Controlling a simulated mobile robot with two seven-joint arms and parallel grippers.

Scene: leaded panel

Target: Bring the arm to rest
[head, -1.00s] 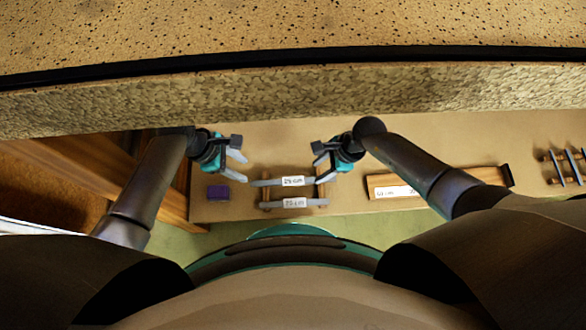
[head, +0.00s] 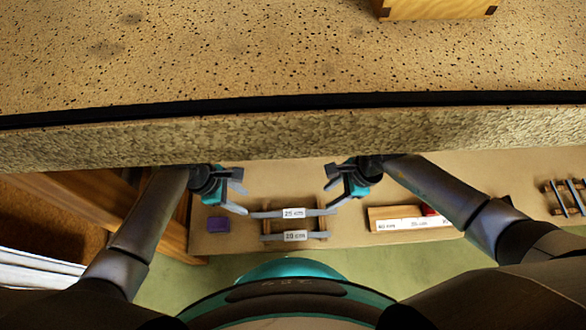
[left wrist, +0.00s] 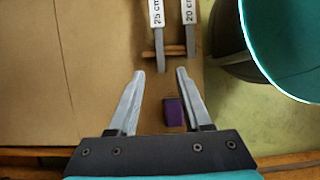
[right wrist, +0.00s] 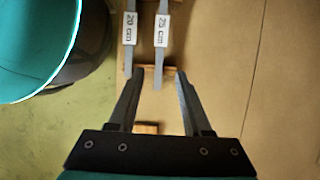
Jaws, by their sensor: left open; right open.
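My left gripper (head: 238,192) is open and empty above the left part of the workbench shelf. In the left wrist view its two fingers (left wrist: 160,74) stand apart with bare board and a purple block (left wrist: 174,112) showing between and below them. My right gripper (head: 331,195) is open and empty to the right of the two labelled bars. The two bars, marked 25 cm (head: 293,213) and 20 cm (head: 295,236), lie on a wooden rack between and below the grippers.
A speckled counter (head: 250,60) with a black edge runs across the top, with a wooden box (head: 437,9) on it. The purple block (head: 218,224) lies left of the bars.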

